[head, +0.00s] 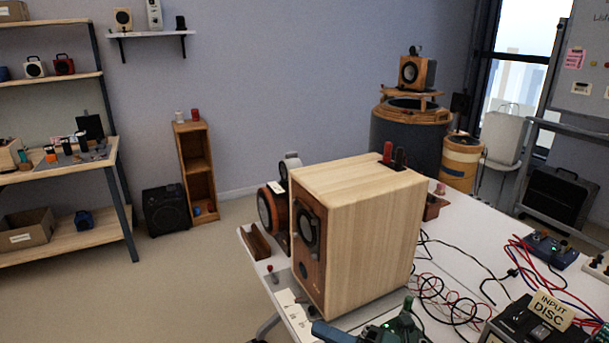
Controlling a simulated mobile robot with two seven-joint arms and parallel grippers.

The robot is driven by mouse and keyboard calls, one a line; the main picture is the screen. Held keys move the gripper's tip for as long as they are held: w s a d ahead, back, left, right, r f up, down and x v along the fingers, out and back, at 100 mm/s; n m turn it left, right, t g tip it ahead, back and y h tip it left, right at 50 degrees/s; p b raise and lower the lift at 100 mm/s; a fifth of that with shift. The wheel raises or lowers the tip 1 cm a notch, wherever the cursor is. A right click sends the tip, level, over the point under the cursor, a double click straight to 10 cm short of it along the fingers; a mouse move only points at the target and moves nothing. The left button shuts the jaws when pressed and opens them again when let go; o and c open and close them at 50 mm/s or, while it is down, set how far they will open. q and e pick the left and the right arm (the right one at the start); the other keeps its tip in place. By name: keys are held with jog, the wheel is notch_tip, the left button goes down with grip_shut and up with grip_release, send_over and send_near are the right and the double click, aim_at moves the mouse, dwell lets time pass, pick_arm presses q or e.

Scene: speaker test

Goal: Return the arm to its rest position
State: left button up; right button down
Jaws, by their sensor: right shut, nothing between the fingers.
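A dark green and blue shape at the bottom edge, partly cut off by the frame, appears to be my right gripper (398,326). It is low in front of the wooden speaker cabinet (368,238) on the white table (468,228). It is shut with nothing held. Whether it touches the table or the cabinet I cannot tell. The cabinet stands upright, its dark driver facing left, with red and black pieces on top. My left gripper is out of view.
Red and black cables (450,300) lie loose right of the cabinet. A blue device (551,250) and a black box labelled INPUT DISC (530,325) stand at the right. An orange-rimmed round speaker (271,212) is behind the cabinet. Open floor (140,295) lies at left.

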jog(key=s+d+f+m+h, duration=0.3)
jog(key=f+m, duration=0.4)
jog(key=m, duration=0.3)
jog(key=s+d+f+m+t+h, duration=0.1)
jog(key=s+d+f+m+h, duration=0.3)
jog(key=m, duration=0.7)
jog(key=s+d+f+m+h, duration=0.4)
jog(key=s+f+m+h, duration=0.3)
jog(key=f+m, duration=0.3)
jog(key=shift+s+d+f+t+h, duration=0.15)
jog(key=shift+s+f+t+h, duration=0.15)
jog(key=shift+t+h, duration=0.15)
